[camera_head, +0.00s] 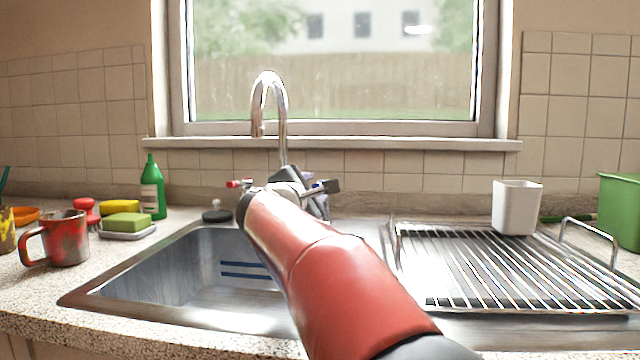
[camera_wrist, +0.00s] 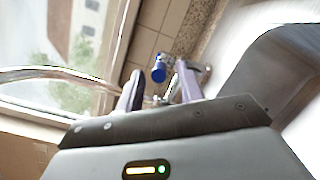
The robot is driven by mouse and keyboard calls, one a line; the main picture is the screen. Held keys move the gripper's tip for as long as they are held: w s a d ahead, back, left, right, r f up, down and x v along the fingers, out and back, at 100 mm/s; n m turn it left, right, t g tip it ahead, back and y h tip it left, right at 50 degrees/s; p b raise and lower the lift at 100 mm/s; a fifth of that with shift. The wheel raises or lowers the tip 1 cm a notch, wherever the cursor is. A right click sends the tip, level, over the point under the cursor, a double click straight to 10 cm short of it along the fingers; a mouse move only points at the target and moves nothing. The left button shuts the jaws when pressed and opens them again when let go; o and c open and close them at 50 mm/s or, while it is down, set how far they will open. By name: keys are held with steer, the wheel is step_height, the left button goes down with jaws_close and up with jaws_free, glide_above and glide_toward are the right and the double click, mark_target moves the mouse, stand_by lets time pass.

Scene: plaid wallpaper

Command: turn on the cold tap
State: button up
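The cold tap's blue-marked handle (camera_wrist: 158,73) shows in the wrist view, in the gap between my fingertips or just beyond it. I cannot tell whether a finger touches it. In the head view a small bit of blue (camera_head: 318,186) shows beside my gripper (camera_head: 322,190), and my arm hides most of the tap base. My gripper (camera_wrist: 160,80) is open, with one finger on each side of the blue handle. The red-marked hot handle (camera_head: 238,184) sticks out left of my wrist. The chrome spout (camera_head: 284,130) arches up behind my gripper.
The steel sink (camera_head: 150,270) lies below my arm. A wire dish rack (camera_head: 510,270) with a white cup (camera_head: 517,207) stands at right. A green bottle (camera_head: 152,190), sponges (camera_head: 127,220) and a red mug (camera_head: 62,240) stand at left. The window sill (camera_head: 400,143) runs behind.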

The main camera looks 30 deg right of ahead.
steer(key=shift+p+x, duration=0.35)
steer(key=shift+x, duration=1.85)
jaws_close()
